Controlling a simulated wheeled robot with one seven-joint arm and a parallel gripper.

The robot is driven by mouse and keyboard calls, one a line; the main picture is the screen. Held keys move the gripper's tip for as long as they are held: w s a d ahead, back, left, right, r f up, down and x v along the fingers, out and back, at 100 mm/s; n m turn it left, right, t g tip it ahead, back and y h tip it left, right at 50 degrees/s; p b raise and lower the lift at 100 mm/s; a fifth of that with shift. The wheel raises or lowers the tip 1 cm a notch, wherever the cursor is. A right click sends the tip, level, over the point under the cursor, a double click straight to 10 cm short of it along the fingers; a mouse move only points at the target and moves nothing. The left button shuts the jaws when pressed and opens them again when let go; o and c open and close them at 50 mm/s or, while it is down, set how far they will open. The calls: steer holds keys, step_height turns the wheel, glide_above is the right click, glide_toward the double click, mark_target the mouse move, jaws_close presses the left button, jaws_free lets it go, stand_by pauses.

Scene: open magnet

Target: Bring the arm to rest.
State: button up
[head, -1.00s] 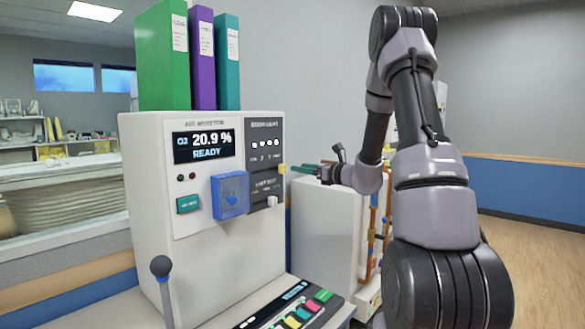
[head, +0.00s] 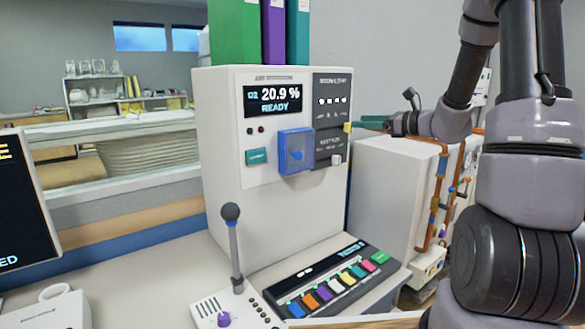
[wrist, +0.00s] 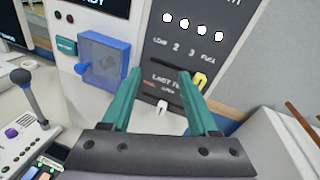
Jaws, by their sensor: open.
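My gripper (head: 372,122) is to the right of the white oxygen monitor (head: 225,160), at the height of its control panel, with my arm stretched out from the right of the head view. In the wrist view my gripper (wrist: 160,74) shows two teal fingers spread apart with nothing between them. The monitor's dark switch panel (wrist: 185,60) lies beyond the fingers. A white switch (wrist: 162,107) and a yellow knob (wrist: 199,80) show between or near the fingers. I cannot tell whether a finger touches the panel.
A blue-framed clear cover (head: 295,152) stands out from the monitor front. A joystick (head: 231,213) and a panel of coloured keys (head: 335,280) are on the desk below. A white cabinet (head: 385,180) with copper pipes (head: 440,200) stands at the right.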

steer(key=s+a+r+n+g+h, duration=0.1)
steer(key=s+a+n+g, duration=0.1)
steer(key=s+a+n, duration=0.3)
steer(key=s+a+r+n+g+h, duration=0.1)
steer(key=s+n+g, duration=0.2)
steer(key=s, duration=0.4)
steer(key=s+a+r+n+g, duration=0.2)
steer(key=s+a+n, duration=0.15)
steer(key=s, duration=0.35)
steer(key=s+d+r+n+t+h, duration=0.2)
steer(key=s+d+n+h, duration=0.6)
steer(key=s+n, duration=0.1)
steer(key=shift+s+d+r+t, duration=0.15)
steer(key=shift+s+d+t, duration=0.15)
steer(key=shift+s, duration=0.3)
steer(key=shift+c, duration=0.3)
